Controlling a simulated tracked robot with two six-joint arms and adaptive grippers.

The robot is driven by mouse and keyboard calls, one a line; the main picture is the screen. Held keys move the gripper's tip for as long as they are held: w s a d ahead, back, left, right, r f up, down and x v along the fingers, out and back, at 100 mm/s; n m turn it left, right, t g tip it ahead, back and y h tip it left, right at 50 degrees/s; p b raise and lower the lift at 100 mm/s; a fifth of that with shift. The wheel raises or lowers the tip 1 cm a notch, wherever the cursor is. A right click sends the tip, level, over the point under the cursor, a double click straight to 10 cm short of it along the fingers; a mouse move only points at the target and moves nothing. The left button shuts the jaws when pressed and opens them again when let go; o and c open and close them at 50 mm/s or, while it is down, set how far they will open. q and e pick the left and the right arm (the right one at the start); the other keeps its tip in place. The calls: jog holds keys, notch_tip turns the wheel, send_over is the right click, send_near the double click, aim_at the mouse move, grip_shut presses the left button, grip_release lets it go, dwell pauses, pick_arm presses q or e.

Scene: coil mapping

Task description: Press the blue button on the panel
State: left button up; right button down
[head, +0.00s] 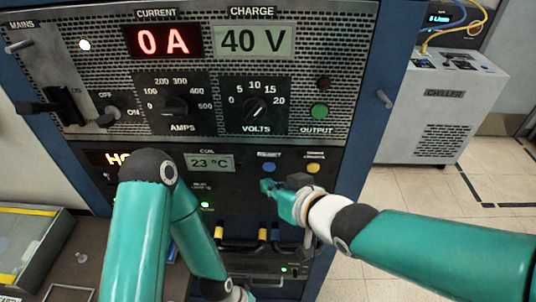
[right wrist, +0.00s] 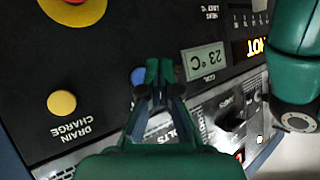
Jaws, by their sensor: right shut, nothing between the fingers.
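The blue button (head: 269,168) is on the dark lower panel, right of the 23 °C display. It also shows in the right wrist view (right wrist: 138,76), partly covered by the fingers. My right gripper (head: 267,186) is shut and empty just below the blue button in the head view. In the right wrist view its closed fingertips (right wrist: 160,70) are beside the button, between it and the display. I cannot tell whether they touch the panel. My left arm crosses the lower left of the head view, and its gripper is out of view.
A yellow button (head: 313,168), labelled drain charge, is right of the blue one. A red stop knob on yellow (right wrist: 72,8) shows in the right wrist view. Above are a CHARGE display (head: 252,41) reading 40 V and a green output button (head: 320,111). A chiller (head: 440,105) stands right.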

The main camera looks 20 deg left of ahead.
aim_at(260, 171)
jog(key=shift+w+a+p, duration=0.25)
jog(key=shift+w+p, duration=0.15)
jog(key=shift+w, duration=0.4)
dwell(0.9)
jog(key=shift+w+a+p, duration=0.1)
jog(key=shift+w+p, duration=0.3)
jog(key=shift+p, duration=0.05)
jog(key=shift+w+a+p, duration=0.1)
jog(key=shift+w+p, duration=0.2)
jog(key=shift+w, duration=0.05)
dwell(0.6)
dwell(0.3)
jog(key=shift+s+d+b, duration=0.2)
jog(key=shift+s+b, duration=0.45)
jog(key=shift+s, duration=0.1)
